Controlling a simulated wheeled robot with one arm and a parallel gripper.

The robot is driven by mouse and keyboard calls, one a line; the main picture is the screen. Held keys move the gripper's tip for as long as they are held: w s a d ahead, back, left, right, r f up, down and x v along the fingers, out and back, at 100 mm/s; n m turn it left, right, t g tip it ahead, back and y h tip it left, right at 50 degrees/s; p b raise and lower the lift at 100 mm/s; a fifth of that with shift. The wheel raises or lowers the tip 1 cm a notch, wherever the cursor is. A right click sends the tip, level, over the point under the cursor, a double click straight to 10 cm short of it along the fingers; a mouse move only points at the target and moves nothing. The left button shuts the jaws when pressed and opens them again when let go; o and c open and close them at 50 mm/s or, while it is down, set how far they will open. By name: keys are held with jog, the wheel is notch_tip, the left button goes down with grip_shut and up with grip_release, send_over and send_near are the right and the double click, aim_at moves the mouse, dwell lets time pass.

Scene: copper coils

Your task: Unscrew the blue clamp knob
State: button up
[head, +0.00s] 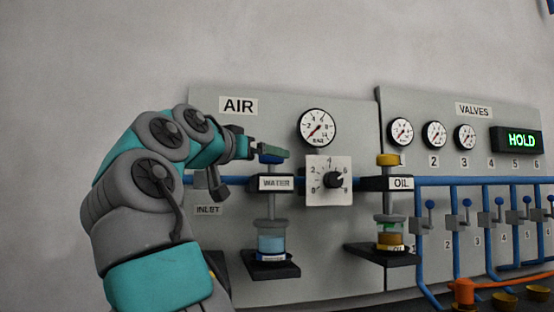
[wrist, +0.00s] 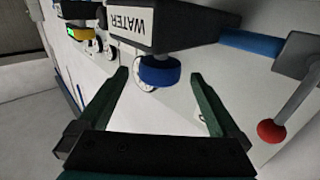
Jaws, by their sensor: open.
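The blue clamp knob (wrist: 160,72) is a short round cap on the dark block labelled WATER (wrist: 165,25), which appears upside down in the wrist view. My gripper (wrist: 160,78) is open, its two green fingers spread on either side of the knob. Gaps show between the knob and both fingers, and nothing is held. In the head view my gripper (head: 268,151) is at the top of the WATER block (head: 277,183). There, the fingers mostly hide the knob.
A yellow knob (head: 388,160) tops the OIL block (head: 400,184) to the right. A white dial plate (head: 328,180) sits between the blocks. A lever with a red ball (wrist: 271,131) is near one finger in the wrist view. A blue pipe (head: 460,181) runs along the panel.

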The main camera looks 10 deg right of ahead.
jog(key=p+x, duration=0.1)
jog(key=x, duration=0.5)
jog(key=shift+w+d+f, duration=0.1)
jog(key=shift+w+d, duration=0.2)
jog(key=c, duration=1.3)
